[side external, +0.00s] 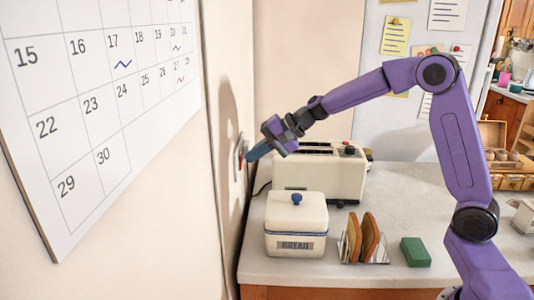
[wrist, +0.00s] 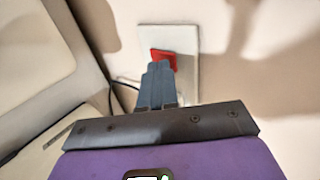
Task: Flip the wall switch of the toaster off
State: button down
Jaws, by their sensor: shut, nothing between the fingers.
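The wall switch shows in the wrist view as a pale plate (wrist: 185,85) with a red rocker (wrist: 163,56) near its top. In the side view the switch (side external: 240,152) is seen nearly edge-on on the left wall. My gripper (side external: 251,156) is shut and empty, its blue fingers pointing at the switch. In the wrist view the fingertips (wrist: 158,67) overlap the lower part of the rocker; I cannot tell whether they touch it. The rocker's tilt is unclear. The cream toaster (side external: 300,178) stands on the counter beside the wall, below and behind my gripper.
A cream bread tin (side external: 296,222) with a blue knob stands in front of the toaster. A rack of toast (side external: 364,240) and a green block (side external: 415,252) are to its right. A dark cord (wrist: 121,82) runs near the switch. A calendar (side external: 105,90) hangs on the wall.

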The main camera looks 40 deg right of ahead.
jog(key=shift+w+a, duration=0.1)
dwell(0.3)
jog(key=shift+w+a+r, duration=0.1)
jog(key=shift+w+a, duration=0.05)
jog(key=shift+w, duration=0.05)
jog(key=shift+r, duration=0.1)
jog(key=shift+r, duration=0.7)
jog(key=shift+s, duration=0.1)
